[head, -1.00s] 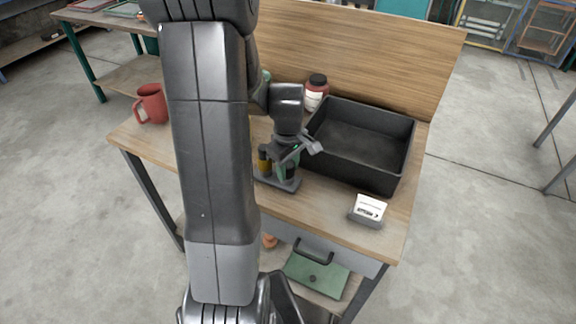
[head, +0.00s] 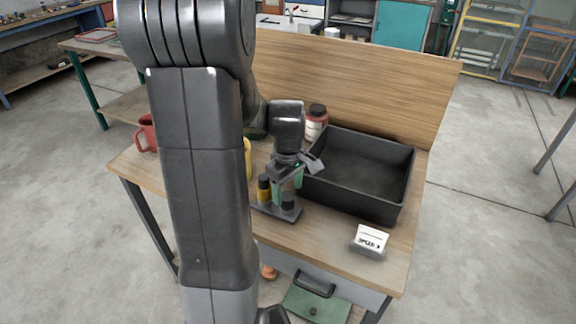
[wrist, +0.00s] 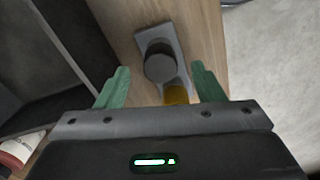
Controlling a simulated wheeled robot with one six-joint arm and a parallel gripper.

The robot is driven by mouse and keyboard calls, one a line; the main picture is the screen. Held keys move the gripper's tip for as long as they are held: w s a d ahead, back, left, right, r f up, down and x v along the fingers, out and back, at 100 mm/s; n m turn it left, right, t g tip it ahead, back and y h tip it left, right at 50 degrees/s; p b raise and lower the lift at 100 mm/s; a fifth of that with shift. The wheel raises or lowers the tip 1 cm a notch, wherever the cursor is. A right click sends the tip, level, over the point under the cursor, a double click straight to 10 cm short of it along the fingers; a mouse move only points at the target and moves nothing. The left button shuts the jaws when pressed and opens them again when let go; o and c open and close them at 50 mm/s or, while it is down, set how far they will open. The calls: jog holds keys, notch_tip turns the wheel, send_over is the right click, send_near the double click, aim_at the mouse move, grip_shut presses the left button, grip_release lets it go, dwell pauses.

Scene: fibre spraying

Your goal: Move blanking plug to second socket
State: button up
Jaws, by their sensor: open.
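A small grey holder (head: 262,207) stands on the workbench and shows in the wrist view (wrist: 178,38). A dark round piece (wrist: 160,66), likely the blanking plug, sits upright on it; it also shows in the head view (head: 288,201). Beside it on the holder is a yellow piece (wrist: 176,95) with a dark top in the head view (head: 263,187). My gripper (head: 287,184) is open above the holder, its green fingers (wrist: 160,72) apart on either side of the dark piece in the wrist view. Nothing is held. I cannot make out the second socket.
A black open bin (head: 362,212) stands right of the holder. A white card on a stand (head: 370,240) is near the front right. My arm hides part of the bench (head: 325,235).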

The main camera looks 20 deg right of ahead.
aim_at(288, 196)
notch_tip(288, 196, up, 10)
dwell(0.3)
jog(key=shift+f, duration=0.15)
notch_tip(288, 196, down, 14)
jog(key=shift+r, duration=0.2)
jog(key=shift+r+p, duration=0.35)
jog(key=shift+p, duration=0.05)
jog(key=shift+f, duration=0.15)
dwell(0.4)
